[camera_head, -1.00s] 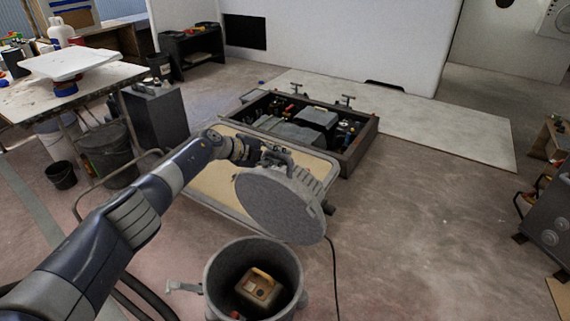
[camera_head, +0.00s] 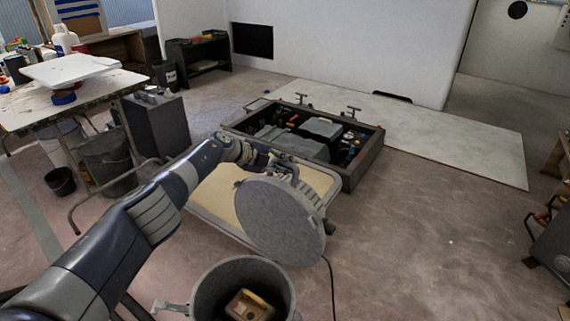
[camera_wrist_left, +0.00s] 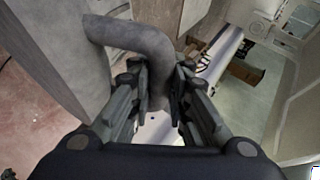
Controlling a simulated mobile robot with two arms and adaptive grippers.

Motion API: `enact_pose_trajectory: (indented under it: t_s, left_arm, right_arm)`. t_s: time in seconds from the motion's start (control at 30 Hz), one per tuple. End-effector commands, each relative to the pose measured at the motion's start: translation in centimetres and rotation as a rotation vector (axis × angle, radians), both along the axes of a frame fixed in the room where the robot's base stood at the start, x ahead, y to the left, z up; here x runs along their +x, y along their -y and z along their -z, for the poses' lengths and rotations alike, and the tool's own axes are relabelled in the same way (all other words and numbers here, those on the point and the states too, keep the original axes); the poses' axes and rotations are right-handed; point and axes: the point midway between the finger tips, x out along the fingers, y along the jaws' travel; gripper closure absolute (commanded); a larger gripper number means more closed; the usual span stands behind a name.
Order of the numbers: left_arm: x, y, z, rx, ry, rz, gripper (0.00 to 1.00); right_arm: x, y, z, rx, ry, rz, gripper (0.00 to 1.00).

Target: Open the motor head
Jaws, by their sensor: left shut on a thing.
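A round grey lid (camera_head: 279,222), the motor head's cover, hangs tilted almost on edge in the head view, apart from the grey cylindrical housing (camera_head: 203,296) below it. The housing is open at the top, with a tan block (camera_head: 250,306) inside. Its lower part is cut off by the picture edge. My left gripper (camera_head: 280,164) is shut on the lid's handle. In the left wrist view the bent grey handle (camera_wrist_left: 150,38) passes between the fingers of the left gripper (camera_wrist_left: 165,98). My right gripper is not in view.
A dark open crate of parts (camera_head: 362,163) stands behind the lid, next to a tan-topped framed panel (camera_head: 212,195). A worktable (camera_head: 40,110) and buckets (camera_head: 105,160) are at the left. A dark cable (camera_head: 332,290) lies near the housing. The right floor is mostly clear.

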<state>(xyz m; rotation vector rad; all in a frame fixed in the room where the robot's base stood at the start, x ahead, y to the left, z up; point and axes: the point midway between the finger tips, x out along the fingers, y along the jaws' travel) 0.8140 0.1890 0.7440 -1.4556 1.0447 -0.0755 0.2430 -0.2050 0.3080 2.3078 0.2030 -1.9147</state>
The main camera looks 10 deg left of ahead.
Motion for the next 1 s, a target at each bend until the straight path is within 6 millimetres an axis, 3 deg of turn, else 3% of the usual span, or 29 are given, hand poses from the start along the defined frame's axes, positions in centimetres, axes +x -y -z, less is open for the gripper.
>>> enact_pose_trajectory:
  t_s: [0.03, 0.07, 0.13, 0.67, 1.0]
  left_arm:
    - [-0.1, 0.1, 0.2, 0.001, -0.003, 0.003, 1.0]
    - [-0.1, 0.1, 0.2, 0.001, -0.004, 0.004, 0.78]
    - [-0.1, 0.1, 0.3, 0.001, -0.004, 0.004, 0.63]
    - [-0.2, -0.4, -0.1, 0.004, -0.001, 0.001, 0.62]
    - [-1.7, -1.9, -1.3, 0.004, 0.0, 0.002, 0.62]
  right_arm:
    - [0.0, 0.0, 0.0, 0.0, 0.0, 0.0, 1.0]
    - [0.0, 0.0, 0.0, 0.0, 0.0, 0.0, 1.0]
    - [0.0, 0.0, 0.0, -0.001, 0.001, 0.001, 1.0]
    - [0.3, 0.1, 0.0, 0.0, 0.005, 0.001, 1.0]
    - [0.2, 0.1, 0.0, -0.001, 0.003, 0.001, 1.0]
